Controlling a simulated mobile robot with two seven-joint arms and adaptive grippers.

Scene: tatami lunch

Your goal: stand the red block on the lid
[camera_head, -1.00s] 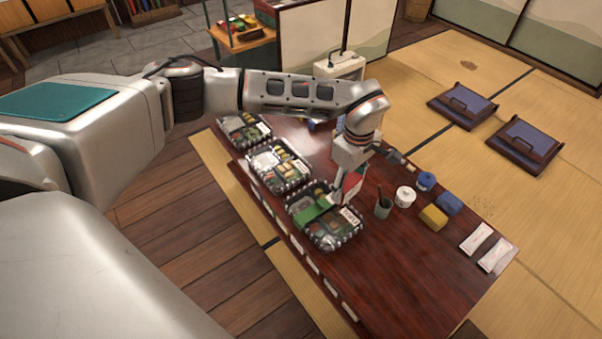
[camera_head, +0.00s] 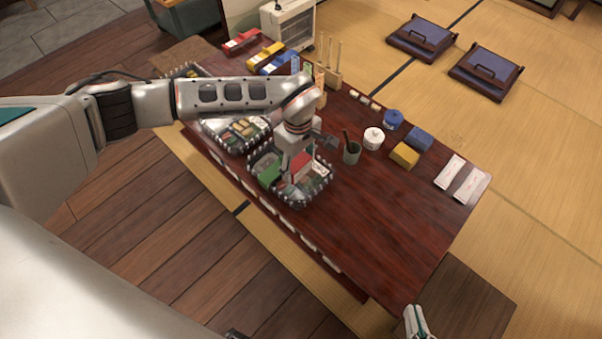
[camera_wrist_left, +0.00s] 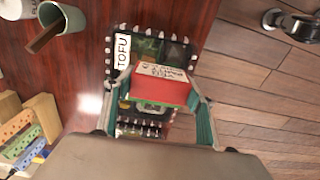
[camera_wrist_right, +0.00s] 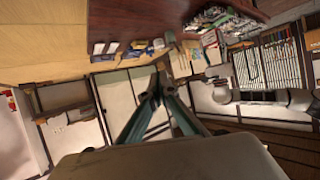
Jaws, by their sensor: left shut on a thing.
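The red block (camera_head: 301,165) has a white top face with black writing. My left gripper (camera_head: 294,156) is shut on it and holds it over the nearest clear-topped, black-rimmed lunch box (camera_head: 322,186). In the left wrist view the block (camera_wrist_left: 160,88) sits between the two fingers, with the box marked TOFU (camera_wrist_left: 122,52) behind it. Whether the block touches the box's lid I cannot tell. A green piece (camera_head: 268,174) shows at the box's left side. My right gripper (camera_wrist_right: 160,82) is shut and empty, away from the table; part of it shows at the head view's bottom right.
Another lunch box (camera_head: 235,140) lies behind, partly under my left arm. Right of the block stand a dark green cup (camera_head: 351,154), a white pot (camera_head: 373,139), a yellow block (camera_head: 404,155) and a blue block (camera_head: 419,138). The table's front right (camera_head: 390,230) is clear.

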